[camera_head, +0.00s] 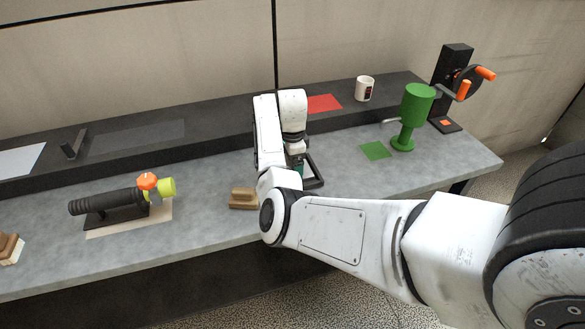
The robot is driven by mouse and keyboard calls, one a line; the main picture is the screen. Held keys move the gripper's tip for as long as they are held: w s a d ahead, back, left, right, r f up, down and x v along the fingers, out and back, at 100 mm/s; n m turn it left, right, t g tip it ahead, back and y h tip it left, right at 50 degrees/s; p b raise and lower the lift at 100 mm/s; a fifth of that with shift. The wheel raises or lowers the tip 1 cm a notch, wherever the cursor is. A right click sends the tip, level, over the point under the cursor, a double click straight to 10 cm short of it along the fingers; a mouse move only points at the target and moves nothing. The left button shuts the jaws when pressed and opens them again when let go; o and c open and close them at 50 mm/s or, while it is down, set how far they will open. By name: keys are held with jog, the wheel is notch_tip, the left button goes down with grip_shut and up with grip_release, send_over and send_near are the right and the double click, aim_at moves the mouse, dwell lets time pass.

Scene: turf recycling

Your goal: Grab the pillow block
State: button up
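A small tan block (243,198) with a raised top on a flat base lies on the grey table near its front edge, just left of my arm's elbow. It may be the pillow block, but I cannot tell for sure. My gripper (312,174) points down over the middle of the table, right of the tan block and apart from it. My own arm largely hides it, and only dark parts show beside the white wrist. I cannot see its fingertips clearly or whether anything is between them.
A black cylindrical tool (108,201) with orange and yellow-green knobs lies at left. A brown-and-white brush (10,250) is at far left. A green goblet-shaped thing (415,105), a white mug (364,89) and a black crank device (455,75) stand at right. A raised dark ledge (200,125) runs behind.

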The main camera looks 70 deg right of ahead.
jog(key=c, duration=1.3)
jog(key=shift+c, duration=0.3)
jog(key=shift+r, duration=0.15)
